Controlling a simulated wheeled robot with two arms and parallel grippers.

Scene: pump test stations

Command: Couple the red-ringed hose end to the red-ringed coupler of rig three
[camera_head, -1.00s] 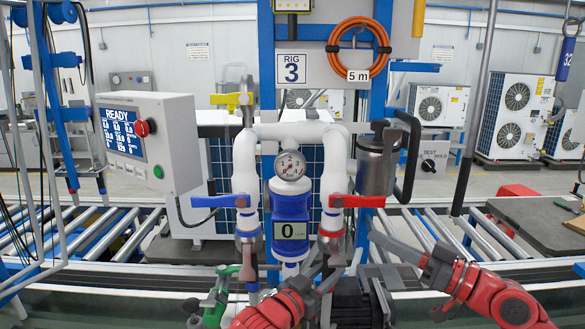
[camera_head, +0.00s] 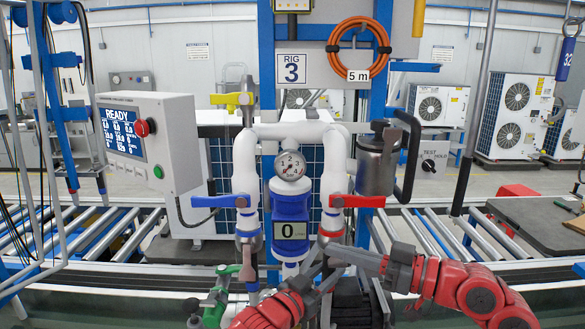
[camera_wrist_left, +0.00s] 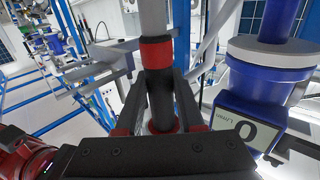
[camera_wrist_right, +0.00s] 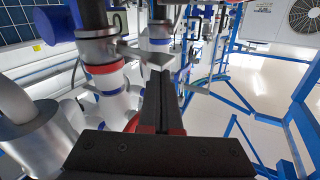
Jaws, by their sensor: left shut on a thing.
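The coupler with the red ring (camera_head: 331,235) hangs below the red lever (camera_head: 357,201) on rig three, right of the blue meter (camera_head: 291,205). My left gripper (camera_head: 318,270) is just below this coupler. In the left wrist view it is shut on the dark hose end, with the red ring (camera_wrist_left: 156,52) beside its fingers. My right gripper (camera_head: 334,252) is beside the coupler's lower part. In the right wrist view its fingers (camera_wrist_right: 165,90) are together, near a red-ringed fitting (camera_wrist_right: 105,68) with a flat grey tab.
A blue-ringed coupler (camera_head: 249,238) hangs left of the meter. A green lever fitting (camera_head: 222,290) stands low at left. A grey cylinder (camera_head: 376,165) with a black handle is at upper right. A control box (camera_head: 150,140) stands left; roller conveyors run behind.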

